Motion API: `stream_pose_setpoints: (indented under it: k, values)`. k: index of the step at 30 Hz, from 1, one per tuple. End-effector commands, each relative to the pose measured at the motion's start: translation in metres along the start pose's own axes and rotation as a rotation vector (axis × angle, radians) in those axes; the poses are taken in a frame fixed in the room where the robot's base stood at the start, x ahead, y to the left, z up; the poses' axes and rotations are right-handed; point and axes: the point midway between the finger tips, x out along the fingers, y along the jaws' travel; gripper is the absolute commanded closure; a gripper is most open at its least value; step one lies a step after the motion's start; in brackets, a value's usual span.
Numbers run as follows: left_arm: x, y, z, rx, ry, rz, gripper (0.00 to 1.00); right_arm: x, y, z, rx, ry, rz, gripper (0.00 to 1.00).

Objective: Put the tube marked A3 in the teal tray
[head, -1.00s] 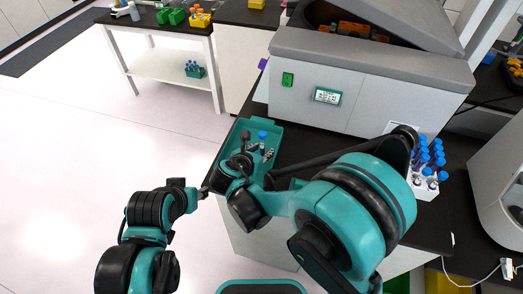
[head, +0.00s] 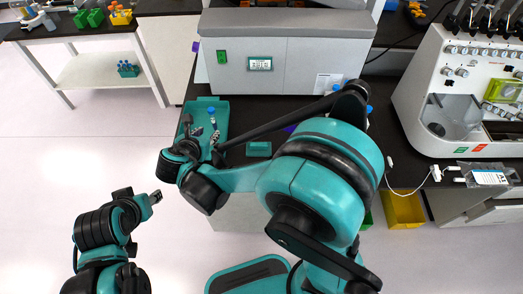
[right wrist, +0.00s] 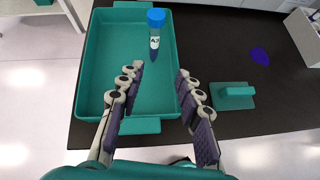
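The teal tray (head: 222,117) is on the dark bench and also fills the upper left of the right wrist view (right wrist: 110,75). The tube marked A3 (right wrist: 154,38), clear with a blue cap and dark contents, is within the tray's outline near its far side. Its cap shows in the head view (head: 211,110). Whether it stands, leans or lies, I cannot tell. My right gripper (head: 207,133) is over the tray's near part. Its fingers are apart with nothing between them, and the tube is beyond the tips. My left gripper (head: 155,197) is away from the bench; its fingers are unclear.
A small teal block (right wrist: 236,95) and a purple piece (right wrist: 259,56) lie right of the tray. A grey machine (head: 290,50) stands behind. A white device (head: 465,100) is at the right. My right arm hides much of the bench and most of the blue-capped tubes.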

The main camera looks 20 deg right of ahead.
Motion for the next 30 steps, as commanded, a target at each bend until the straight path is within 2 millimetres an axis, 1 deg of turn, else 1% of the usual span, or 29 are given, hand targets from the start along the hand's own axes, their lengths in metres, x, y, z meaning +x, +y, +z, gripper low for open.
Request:
stream_pose_setpoints:
  k: [1, 2, 5, 6, 7, 8, 9, 11, 12, 14, 15, 18, 21, 22, 25, 30]
  values:
    - [0.000, 0.000, 0.000, 0.000, 0.000, 0.000, 0.59, -0.001, -0.017, 0.008, 0.100, 0.027, -0.012, 0.65]
    - [0.000, 0.000, 0.000, 0.000, 0.000, 0.000, 0.59, -0.002, -0.027, 0.013, 0.181, 0.048, -0.018, 0.65]
    - [0.000, 0.000, 0.000, 0.000, 0.000, 0.000, 0.59, -0.010, -0.070, 0.026, 0.530, 0.133, -0.055, 0.65]
    - [0.000, 0.000, 0.000, 0.000, 0.000, 0.000, 0.59, -0.015, -0.088, 0.030, 0.693, 0.168, -0.076, 0.65]
    - [0.000, 0.000, 0.000, 0.000, 0.000, 0.000, 0.59, -0.019, -0.102, 0.032, 0.816, 0.193, -0.092, 0.65]
    - [0.000, 0.000, 0.000, 0.000, 0.000, 0.000, 0.59, -0.024, -0.114, 0.033, 0.941, 0.217, -0.111, 0.65]
    - [0.000, 0.000, 0.000, 0.000, 0.000, 0.000, 0.59, -0.031, -0.131, 0.033, 1.107, 0.245, -0.137, 0.65]
    - [0.000, 0.000, 0.000, 0.000, 0.000, 0.000, 0.59, -0.042, -0.154, 0.033, 1.359, 0.283, -0.180, 0.65]
    - [0.000, 0.000, 0.000, 0.000, 0.000, 0.000, 0.59, -0.049, -0.168, 0.031, 1.526, 0.306, -0.210, 0.65]
    - [0.000, 0.000, 0.000, 0.000, 0.000, 0.000, 0.59, -0.061, -0.186, 0.027, 1.769, 0.335, -0.257, 0.65]
    - [0.000, 0.000, 0.000, 0.000, 0.000, 0.000, 0.59, -0.068, -0.196, 0.024, 1.921, 0.350, -0.288, 0.65]
    - [0.000, 0.000, 0.000, 0.000, 0.000, 0.000, 0.59, -0.083, -0.214, 0.016, 2.245, 0.383, -0.358, 0.65]
    - [0.000, 0.000, 0.000, 0.000, 0.000, 0.000, 0.59, -0.092, -0.224, 0.010, 2.472, 0.403, -0.409, 0.65]
    - [0.000, 0.000, 0.000, 0.000, 0.000, 0.000, 0.59, -0.094, -0.226, 0.009, 2.521, 0.408, -0.422, 0.65]
    - [0.000, 0.000, 0.000, 0.000, 0.000, 0.000, 0.59, -0.098, -0.229, 0.006, 2.619, 0.417, -0.447, 0.65]
    - [0.000, 0.000, 0.000, 0.000, 0.000, 0.000, 0.59, -0.099, -0.229, 0.006, 2.645, 0.419, -0.453, 0.65]
